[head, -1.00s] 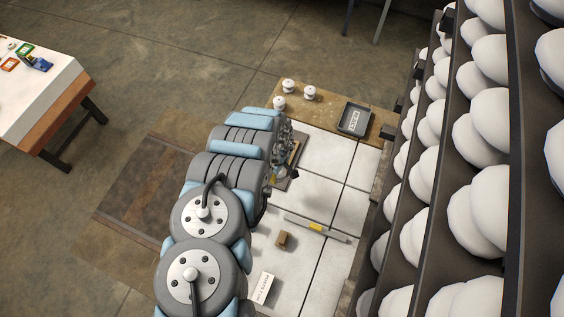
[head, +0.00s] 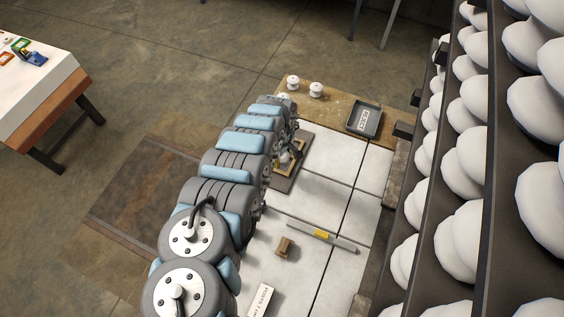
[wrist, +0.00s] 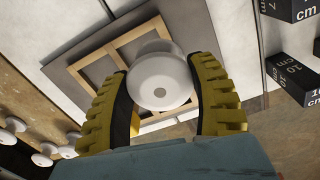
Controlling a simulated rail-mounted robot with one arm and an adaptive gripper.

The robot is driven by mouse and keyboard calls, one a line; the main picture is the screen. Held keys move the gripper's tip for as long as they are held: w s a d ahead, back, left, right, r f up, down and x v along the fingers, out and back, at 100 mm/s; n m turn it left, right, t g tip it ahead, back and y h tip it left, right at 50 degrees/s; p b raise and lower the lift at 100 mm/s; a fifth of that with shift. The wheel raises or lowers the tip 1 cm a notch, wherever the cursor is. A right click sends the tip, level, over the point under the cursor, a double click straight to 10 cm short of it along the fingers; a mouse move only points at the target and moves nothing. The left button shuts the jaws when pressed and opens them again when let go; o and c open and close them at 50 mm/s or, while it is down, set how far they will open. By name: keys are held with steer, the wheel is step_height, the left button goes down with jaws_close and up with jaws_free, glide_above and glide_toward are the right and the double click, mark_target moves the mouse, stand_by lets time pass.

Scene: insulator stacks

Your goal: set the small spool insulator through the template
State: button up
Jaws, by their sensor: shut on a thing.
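In the wrist view, a white spool insulator (wrist: 159,82) with a small dark hole in its end sits between the two yellow-and-black fingers of my gripper (wrist: 160,88), which is shut on it. Behind it is the template (wrist: 98,72), a light wooden frame with openings, lying on a grey plate (wrist: 66,50). The insulator covers part of the frame. I cannot tell its height above the frame or whether they touch. In the head view, my arm partly hides the gripper (head: 294,151) and the insulator (head: 285,158), over the grey plate (head: 284,184).
White spools (head: 316,89) stand on a brown board (head: 337,105) beside a dark labelled tray (head: 364,119). A bar with a yellow middle (head: 322,235), a small brown block (head: 285,248) and a white card (head: 261,300) lie on pale tiles. Insulator stacks rise on the right.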

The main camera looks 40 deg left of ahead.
steer(key=shift+w+a+f+b, duration=0.25)
steer(key=shift+f+b, duration=0.3)
steer(key=shift+b, duration=0.45)
steer(key=shift+w+a+f+b, duration=0.3)
steer(key=shift+f+b, duration=0.2)
steer(key=shift+b, duration=0.55)
steer(key=shift+w+a+f+b, duration=0.25)
steer(key=shift+f+b, duration=0.3)
steer(key=shift+b, duration=0.45)
steer(key=shift+w+a+f+b, duration=0.15)
steer(key=shift+w+b, duration=0.1)
steer(key=shift+b, duration=0.5)
steer(key=shift+w+a+f+b, duration=0.15)
steer(key=shift+f+b, duration=0.15)
steer(key=shift+b, duration=0.5)
step_height(320, 180, down, 3)
steer(key=b, duration=0.3)
steer(key=shift+r, duration=0.15)
steer(key=o, duration=1.3)
steer(key=shift+c, duration=0.2)
